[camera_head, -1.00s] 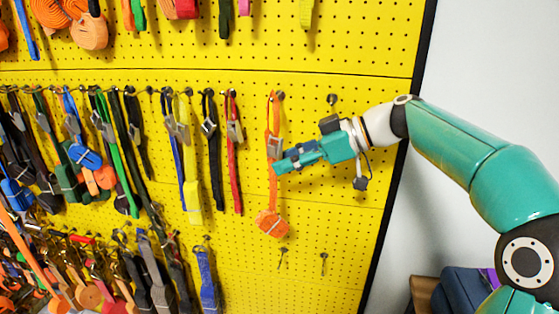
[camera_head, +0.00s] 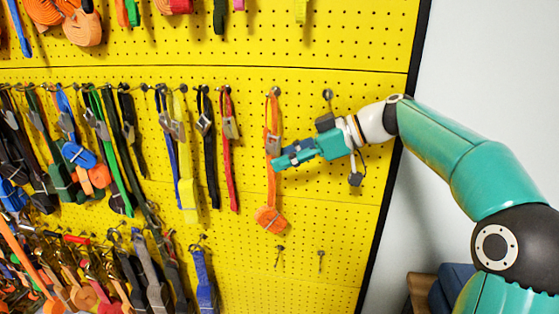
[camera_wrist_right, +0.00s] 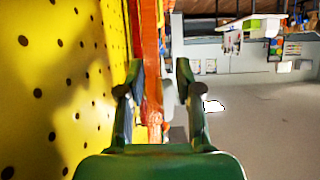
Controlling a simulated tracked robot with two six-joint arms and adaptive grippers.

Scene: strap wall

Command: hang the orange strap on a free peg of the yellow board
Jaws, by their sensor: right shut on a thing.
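The orange strap (camera_head: 271,185) hangs straight down the yellow board (camera_head: 345,150), with a metal buckle in its upper part and a folded bundle (camera_head: 270,219) at its lower end. Its top is at a peg (camera_head: 273,91); I cannot tell whether it loops over that peg. My right gripper (camera_head: 276,162) reaches in from the right and is shut on the strap just below the buckle. In the right wrist view the orange strap (camera_wrist_right: 151,60) runs between the fingers of my right gripper (camera_wrist_right: 160,85), close to the board. My left gripper is not in view.
A bare peg (camera_head: 327,95) sits right of the strap, above my right wrist. Two small bare pegs (camera_head: 279,251) (camera_head: 320,256) sit lower. A red strap (camera_head: 228,150) hangs close on the left, with several more beyond. The board ends at a black edge (camera_head: 383,210).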

